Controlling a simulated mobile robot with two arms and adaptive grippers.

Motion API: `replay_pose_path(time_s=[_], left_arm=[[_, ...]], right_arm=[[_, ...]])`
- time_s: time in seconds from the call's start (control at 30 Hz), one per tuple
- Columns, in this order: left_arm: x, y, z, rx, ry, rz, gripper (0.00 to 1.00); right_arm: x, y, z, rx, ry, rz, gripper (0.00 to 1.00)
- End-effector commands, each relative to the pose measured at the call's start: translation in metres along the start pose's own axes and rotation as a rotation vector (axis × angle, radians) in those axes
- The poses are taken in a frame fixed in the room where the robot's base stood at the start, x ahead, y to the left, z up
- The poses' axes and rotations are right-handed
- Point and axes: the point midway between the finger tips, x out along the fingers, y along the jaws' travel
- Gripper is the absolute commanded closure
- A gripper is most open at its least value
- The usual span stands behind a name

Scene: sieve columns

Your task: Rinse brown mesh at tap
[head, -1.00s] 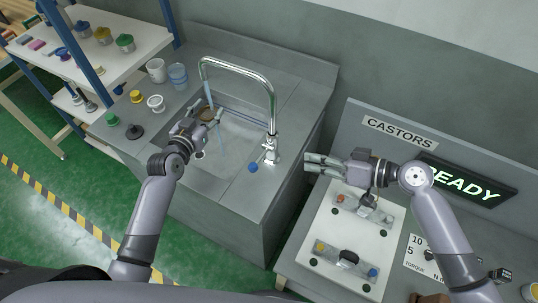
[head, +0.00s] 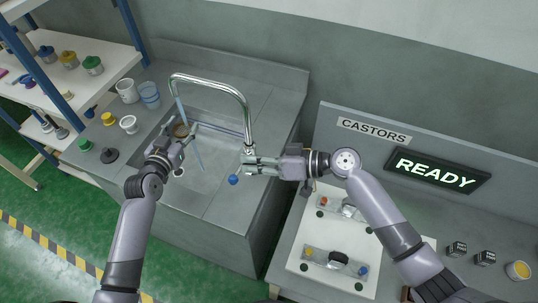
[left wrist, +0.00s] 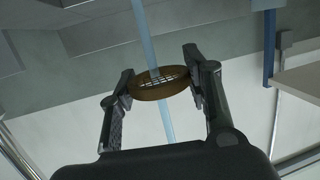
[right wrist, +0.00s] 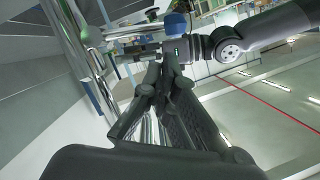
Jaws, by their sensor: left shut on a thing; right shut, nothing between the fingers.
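The brown mesh (head: 180,130), a round sieve with a brown rim, is held by my left gripper (head: 187,136) over the sink. It also shows between the fingers in the left wrist view (left wrist: 158,84). A blue water stream (head: 196,150) runs from the spout of the chrome tap (head: 212,80) and shows above and below the mesh in the left wrist view. My right gripper (head: 247,165) is shut and empty beside the tap's base. The blue tap knob (head: 233,180) is just below its fingertips; it also shows beyond the fingers in the right wrist view (right wrist: 175,23). Whether they touch is unclear.
The sink (head: 215,175) lies below both grippers. A white cup (head: 127,91), a blue-tinted beaker (head: 149,95) and several small coloured parts stand on its left ledge. A bench with a white board (head: 330,255) and a READY display (head: 436,172) is at the right.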

Motion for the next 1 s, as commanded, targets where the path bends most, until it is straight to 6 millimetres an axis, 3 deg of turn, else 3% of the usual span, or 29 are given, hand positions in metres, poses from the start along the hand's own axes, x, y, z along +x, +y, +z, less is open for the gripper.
replay_pose_path(time_s=[0.2,0.57,0.73,1.0], left_arm=[[0.0,0.0,0.0,0.0,0.0,0.0,0.72],[0.0,0.0,0.0,0.0,0.0,0.0,0.72],[0.0,0.0,0.0,0.0,0.0,0.0,0.72],[0.0,0.0,0.0,0.0,0.0,0.0,0.72]], right_arm=[[0.012,0.0,0.011,-0.001,0.002,0.0,1.0],[0.013,0.0,0.013,-0.005,0.001,0.001,1.0],[0.016,-0.001,0.023,-0.107,0.0,0.034,1.0],[0.018,-0.001,0.029,-0.114,0.002,0.035,1.0]])
